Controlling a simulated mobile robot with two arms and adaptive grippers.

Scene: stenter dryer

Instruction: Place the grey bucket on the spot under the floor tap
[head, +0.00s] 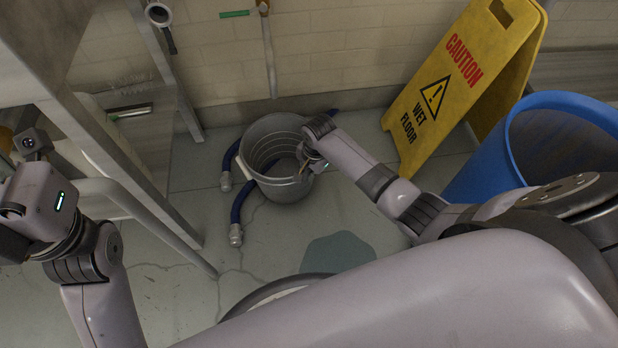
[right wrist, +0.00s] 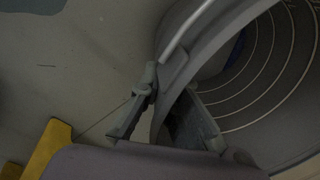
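The grey bucket (head: 262,178) is near the back wall, below the floor tap (head: 264,8) and its thin downpipe (head: 270,60). It looks upright and empty, with ridged inner walls. Whether its base touches the floor is unclear, and the spot beneath it is hidden. My right gripper (head: 306,160) is at the bucket's right rim. In the right wrist view, its fingers (right wrist: 168,88) straddle the bucket's wall (right wrist: 232,30), one inside and one outside, closed onto it. My left gripper (head: 14,212) is at the left edge, away from the bucket; its fingers are not clear.
Blue hoses with metal ends (head: 236,212) lie beside and behind the bucket. A yellow wet-floor sign (head: 462,85) and a blue barrel (head: 485,165) stand right. A metal frame (head: 125,170) stands left. A dark puddle (head: 338,252) lies on the floor in front.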

